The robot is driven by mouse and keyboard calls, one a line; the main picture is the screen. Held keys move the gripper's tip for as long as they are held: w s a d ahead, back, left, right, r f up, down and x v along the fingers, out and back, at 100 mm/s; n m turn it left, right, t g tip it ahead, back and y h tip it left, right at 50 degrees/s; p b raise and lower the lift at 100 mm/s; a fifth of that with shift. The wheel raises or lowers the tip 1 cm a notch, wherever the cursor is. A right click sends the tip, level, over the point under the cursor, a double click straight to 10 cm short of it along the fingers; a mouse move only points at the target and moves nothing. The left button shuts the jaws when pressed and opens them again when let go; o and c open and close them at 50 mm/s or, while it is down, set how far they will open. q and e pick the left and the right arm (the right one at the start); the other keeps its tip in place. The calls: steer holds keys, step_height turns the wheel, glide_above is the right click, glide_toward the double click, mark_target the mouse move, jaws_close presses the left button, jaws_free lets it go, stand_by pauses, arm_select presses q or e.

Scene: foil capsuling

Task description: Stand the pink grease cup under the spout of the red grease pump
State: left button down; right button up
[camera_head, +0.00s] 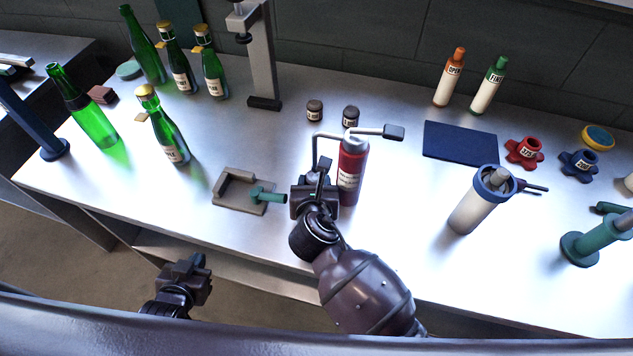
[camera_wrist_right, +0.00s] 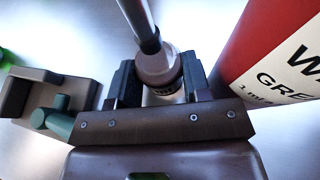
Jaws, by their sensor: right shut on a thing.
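The red grease pump (camera_head: 351,172) stands upright on the bench. Its thin spout (camera_head: 315,150) reaches left and bends down. My right gripper (camera_head: 314,185) is just left of the pump, below the spout's end. In the right wrist view its jaws are shut on the dull pink grease cup (camera_wrist_right: 158,75), which has a small label. The spout tube (camera_wrist_right: 138,22) ends over the cup there and hides part of its top. The pump (camera_wrist_right: 247,45) is close on the right, apart from the jaws. I cannot tell whether the cup touches the bench. My left gripper (camera_head: 188,278) is low, off the bench's front edge; its jaws are unclear.
A brown holder (camera_head: 232,202) with a green-handled piece (camera_head: 268,196) lies left of my right gripper. Two small dark jars (camera_head: 314,110) stand behind the pump. Green bottles (camera_head: 165,130) stand at left. A white canister (camera_head: 474,208) stands at right. Bench between pump and canister is clear.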

steer(key=o, duration=0.8)
steer(key=shift+f, duration=0.15)
steer(key=shift+c, duration=0.2)
arm_select(q)
steer(key=shift+s+f, duration=0.1)
steer(key=shift+s, duration=0.15)
steer(key=shift+w, duration=0.1)
arm_select(e)
steer(key=shift+r, duration=0.2)
steer(key=shift+s+r, duration=0.1)
steer(key=shift+s, duration=0.35)
steer(key=p+v, duration=0.1)
steer(key=v, duration=0.9)
steer(key=shift+s+r, duration=0.2)
steer(key=shift+s, duration=0.25)
arm_select(q)
steer(key=shift+r, duration=0.9)
